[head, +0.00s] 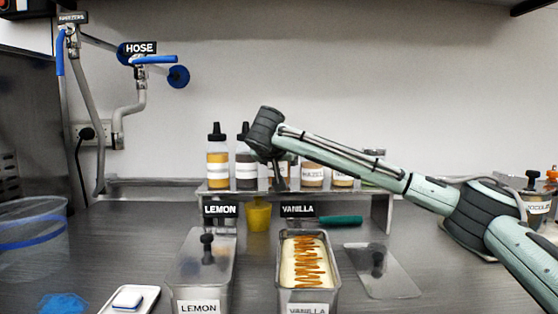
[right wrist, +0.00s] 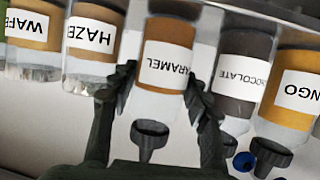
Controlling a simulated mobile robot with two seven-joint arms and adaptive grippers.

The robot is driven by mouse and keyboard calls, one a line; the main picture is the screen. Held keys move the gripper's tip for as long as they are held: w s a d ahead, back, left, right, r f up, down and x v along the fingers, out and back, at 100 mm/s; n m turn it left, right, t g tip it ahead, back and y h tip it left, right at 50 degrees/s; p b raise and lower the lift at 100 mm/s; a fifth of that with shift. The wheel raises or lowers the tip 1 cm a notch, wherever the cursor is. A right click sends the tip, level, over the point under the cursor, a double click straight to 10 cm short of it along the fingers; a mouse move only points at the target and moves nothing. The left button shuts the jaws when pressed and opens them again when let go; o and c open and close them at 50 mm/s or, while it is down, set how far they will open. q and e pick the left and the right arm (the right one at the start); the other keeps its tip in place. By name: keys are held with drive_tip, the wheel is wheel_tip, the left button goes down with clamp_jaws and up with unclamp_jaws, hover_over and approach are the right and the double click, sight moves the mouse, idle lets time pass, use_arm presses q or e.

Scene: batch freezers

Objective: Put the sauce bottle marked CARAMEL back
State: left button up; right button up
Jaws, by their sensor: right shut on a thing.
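The CARAMEL sauce bottle (right wrist: 166,62) has an orange-brown fill, a white label and a dark nozzle cap. It appears upside down in the right wrist view, between the two fingers of my right gripper (right wrist: 162,82), which is shut on it. In the head view my right gripper (head: 279,180) is at the bottle shelf (head: 381,205), and my wrist hides most of the bottle. The bottle stands in line with its neighbours, between CHOCOLATE (right wrist: 240,72) and HAZEL (right wrist: 92,38). Whether its base touches the shelf I cannot tell. My left gripper is not in view.
Below the shelf are a lidded LEMON tub (head: 200,270) and an open VANILLA tub (head: 309,285) with brown sauce zigzags.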

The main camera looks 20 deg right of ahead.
drive_tip(key=shift+f, duration=0.15)
drive_tip(key=o, duration=0.9)
drive_tip(key=shift+r, duration=0.3)
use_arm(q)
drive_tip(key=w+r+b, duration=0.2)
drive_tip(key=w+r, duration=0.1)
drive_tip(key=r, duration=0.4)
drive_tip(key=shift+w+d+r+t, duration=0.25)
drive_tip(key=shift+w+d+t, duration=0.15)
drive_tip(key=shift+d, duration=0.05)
use_arm(e)
drive_tip(key=v, duration=1.2)
